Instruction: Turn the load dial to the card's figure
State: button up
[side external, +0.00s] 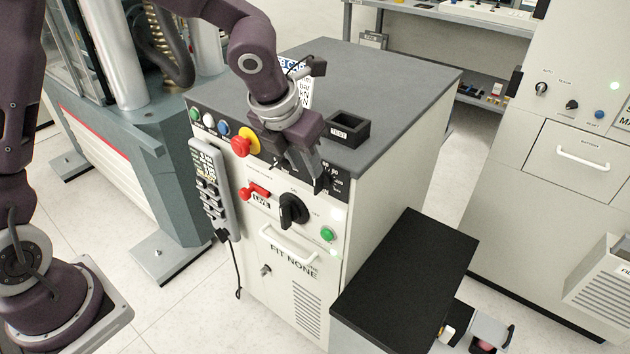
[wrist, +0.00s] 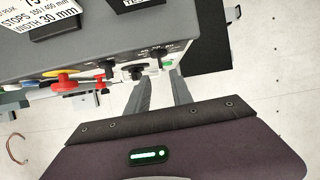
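A dark dial face with white scale marks (side external: 334,184), which looks like the load dial, is on the upper right of the cabinet's front panel. My gripper (side external: 318,186) is right in front of it and hides part of it, including its pointer setting. In the wrist view the two fingers (wrist: 160,78) are apart, pointing at the panel, with nothing clearly held between them. Whether they touch the dial cannot be told. A white printed card (wrist: 45,14) stands on the cabinet top; its top is cut off, and it is partly hidden behind my wrist in the side view (side external: 306,92).
Below the dial are a large black rotary switch (side external: 292,210), a red lever (side external: 256,191) and a green button (side external: 327,234). A red emergency stop (side external: 241,146) is to the left, above a hanging pendant (side external: 208,190). A black tray (side external: 347,130) sits on top.

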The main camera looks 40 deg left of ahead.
aim_at(315, 182)
jog(key=x, duration=0.7)
jog(key=shift+w+f, duration=0.1)
jog(key=shift+f, duration=0.1)
grip_shut()
